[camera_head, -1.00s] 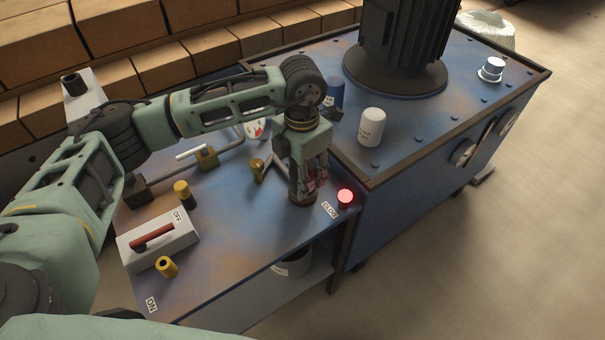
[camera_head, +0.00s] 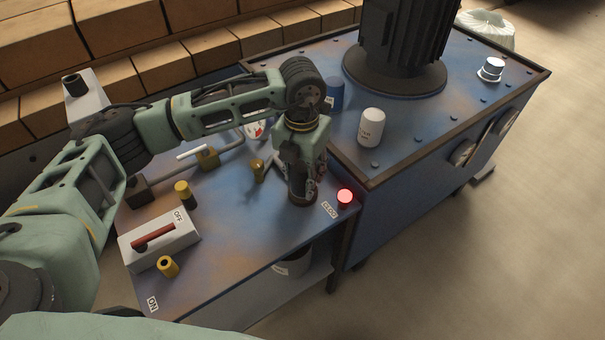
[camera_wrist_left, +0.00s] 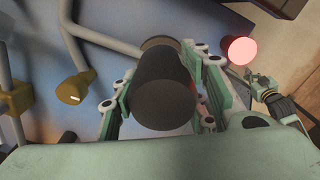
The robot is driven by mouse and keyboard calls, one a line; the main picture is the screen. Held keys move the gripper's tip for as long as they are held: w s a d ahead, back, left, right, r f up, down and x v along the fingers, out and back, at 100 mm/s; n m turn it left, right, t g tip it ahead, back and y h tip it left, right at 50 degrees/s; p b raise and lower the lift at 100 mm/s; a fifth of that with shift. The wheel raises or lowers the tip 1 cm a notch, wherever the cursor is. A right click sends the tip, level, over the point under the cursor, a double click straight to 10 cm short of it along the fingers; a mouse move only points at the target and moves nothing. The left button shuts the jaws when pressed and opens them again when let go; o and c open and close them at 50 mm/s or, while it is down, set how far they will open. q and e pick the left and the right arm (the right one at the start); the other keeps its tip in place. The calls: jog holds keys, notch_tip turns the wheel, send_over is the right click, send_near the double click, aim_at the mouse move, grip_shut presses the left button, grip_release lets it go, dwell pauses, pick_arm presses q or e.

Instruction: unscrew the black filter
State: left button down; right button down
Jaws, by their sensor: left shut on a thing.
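The black filter (camera_head: 301,188) is a dark upright cylinder near the right end of the lower blue bench, beside the glowing red light (camera_head: 345,196). My left gripper (camera_head: 302,180) comes down from above and is shut on it. In the left wrist view the filter (camera_wrist_left: 163,92) shows its round dark top between the two green finger linkages, one on each side. Its base is largely hidden. My right gripper is not in the head view; the small green gripper-like part at the right of the wrist view is too unclear to name.
A white canister (camera_head: 371,128) and a blue canister (camera_head: 334,93) stand on the taller blue cabinet (camera_head: 440,130) behind. A white switch box with a red handle (camera_head: 153,237), yellow fittings (camera_head: 183,194) and a pipe valve (camera_head: 207,157) lie to the left.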

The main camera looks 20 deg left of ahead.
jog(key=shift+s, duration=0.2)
pick_arm(q)
jog(key=shift+n, duration=0.7)
jog(key=shift+n+p, duration=0.3)
jog(key=shift+n, duration=0.4)
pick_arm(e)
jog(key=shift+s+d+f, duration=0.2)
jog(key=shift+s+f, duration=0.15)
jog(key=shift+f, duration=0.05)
pick_arm(q)
jog(key=shift+n, duration=0.5)
jog(key=shift+n+p, duration=0.35)
jog(key=shift+n, duration=0.45)
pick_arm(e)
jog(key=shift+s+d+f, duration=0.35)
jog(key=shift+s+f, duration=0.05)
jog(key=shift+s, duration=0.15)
